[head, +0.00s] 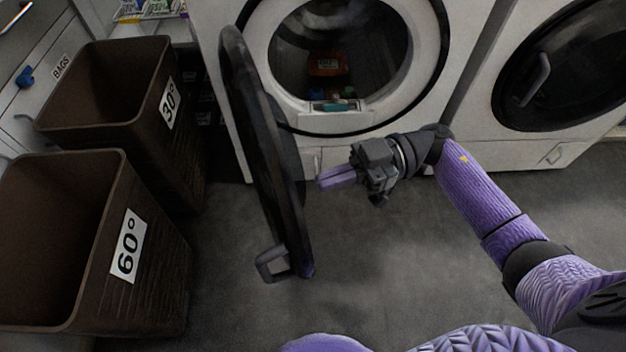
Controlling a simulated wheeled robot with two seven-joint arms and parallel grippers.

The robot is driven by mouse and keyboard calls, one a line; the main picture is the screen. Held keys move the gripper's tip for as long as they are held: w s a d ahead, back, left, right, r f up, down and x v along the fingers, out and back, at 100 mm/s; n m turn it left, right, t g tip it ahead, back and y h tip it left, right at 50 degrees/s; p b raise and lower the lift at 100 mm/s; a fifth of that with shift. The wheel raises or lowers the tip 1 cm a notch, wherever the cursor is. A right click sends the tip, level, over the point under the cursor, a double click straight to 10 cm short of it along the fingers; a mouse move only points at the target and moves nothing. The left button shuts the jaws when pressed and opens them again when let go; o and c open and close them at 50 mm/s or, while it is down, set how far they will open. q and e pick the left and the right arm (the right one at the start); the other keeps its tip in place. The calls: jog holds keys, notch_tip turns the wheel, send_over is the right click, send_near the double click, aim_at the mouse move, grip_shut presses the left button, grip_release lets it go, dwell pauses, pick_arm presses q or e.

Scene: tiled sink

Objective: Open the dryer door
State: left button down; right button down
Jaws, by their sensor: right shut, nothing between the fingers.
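The dryer (225,20) is a white front-loading machine at the top centre. Its round dark door (272,165) stands wide open, swung out to the left and seen nearly edge-on. The door's handle (271,266) is at its near, lower end. The round opening is uncovered, and small items show inside the drum (328,60). My right gripper (322,179) is shut and empty, just right of the door's inner face, with its purple fingers pointing left at it. I cannot tell whether the fingertips touch the door. My left gripper is not in view.
Two brown bins stand at the left, one marked 30° (120,110) and one marked 60° (130,290), close to the open door. A second machine with a shut dark door (560,75) is at the right. The grey floor (380,260) in front is clear.

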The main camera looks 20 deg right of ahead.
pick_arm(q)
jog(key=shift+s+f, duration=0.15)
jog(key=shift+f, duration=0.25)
pick_arm(e)
jog(key=a, duration=0.3)
